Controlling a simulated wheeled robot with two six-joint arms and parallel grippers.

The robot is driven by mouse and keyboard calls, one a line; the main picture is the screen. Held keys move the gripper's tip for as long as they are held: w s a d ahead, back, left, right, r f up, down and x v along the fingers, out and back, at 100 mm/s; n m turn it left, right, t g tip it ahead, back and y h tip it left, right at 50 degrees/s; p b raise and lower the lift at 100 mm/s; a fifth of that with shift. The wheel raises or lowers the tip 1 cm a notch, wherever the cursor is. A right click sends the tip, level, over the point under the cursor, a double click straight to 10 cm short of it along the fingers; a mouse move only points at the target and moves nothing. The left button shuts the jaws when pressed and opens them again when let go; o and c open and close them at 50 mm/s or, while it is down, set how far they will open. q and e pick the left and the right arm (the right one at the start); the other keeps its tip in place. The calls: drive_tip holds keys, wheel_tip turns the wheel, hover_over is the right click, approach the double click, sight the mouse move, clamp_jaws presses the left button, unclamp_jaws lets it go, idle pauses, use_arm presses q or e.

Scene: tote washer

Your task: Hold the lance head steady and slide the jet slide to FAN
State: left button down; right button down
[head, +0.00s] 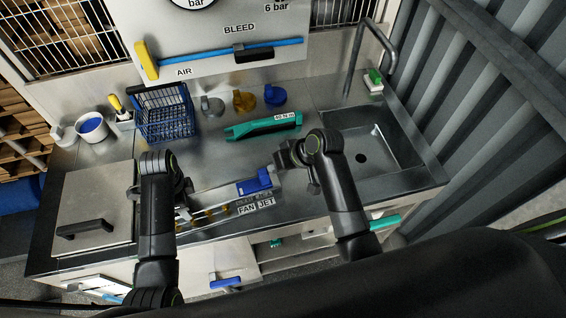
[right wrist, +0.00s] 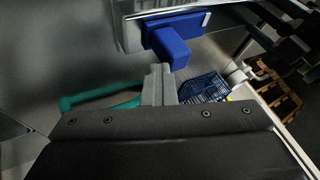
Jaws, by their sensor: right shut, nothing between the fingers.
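The lance head (head: 222,197) is a pale metal piece lying at the counter's front, with FAN and JET labels along its front edge. The blue jet slide (head: 256,183) sits on its right part, its raised knob nearer the JET label (head: 267,202). In the right wrist view the blue knob (right wrist: 170,47) stands out from the grey plate. My right gripper (right wrist: 157,72) is shut and empty, its tips close beside the knob; I cannot tell whether they touch. My left gripper (head: 184,207) is at the lance head's left end; its fingers are mostly hidden behind my arm.
A teal tool (head: 262,126) lies behind the lance head. A blue basket (head: 165,118), a white cup (head: 92,127) and several knobs stand further back. The sink (head: 372,150) is at right, and a lidded hatch (head: 95,205) at left.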

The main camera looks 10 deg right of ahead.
use_arm(q)
drive_tip(key=shift+s+d+f, duration=0.15)
use_arm(e)
drive_tip(key=shift+a, duration=0.15)
drive_tip(key=shift+d, duration=0.5)
drive_tip(key=s+d+r, duration=0.3)
drive_tip(key=d+r, duration=0.5)
drive_tip(key=shift+d, duration=0.2)
idle(0.4)
use_arm(q)
drive_tip(key=shift+c, duration=2.2)
unclamp_jaws()
drive_tip(key=shift+w+r, duration=0.2)
drive_tip(key=shift+r, duration=0.05)
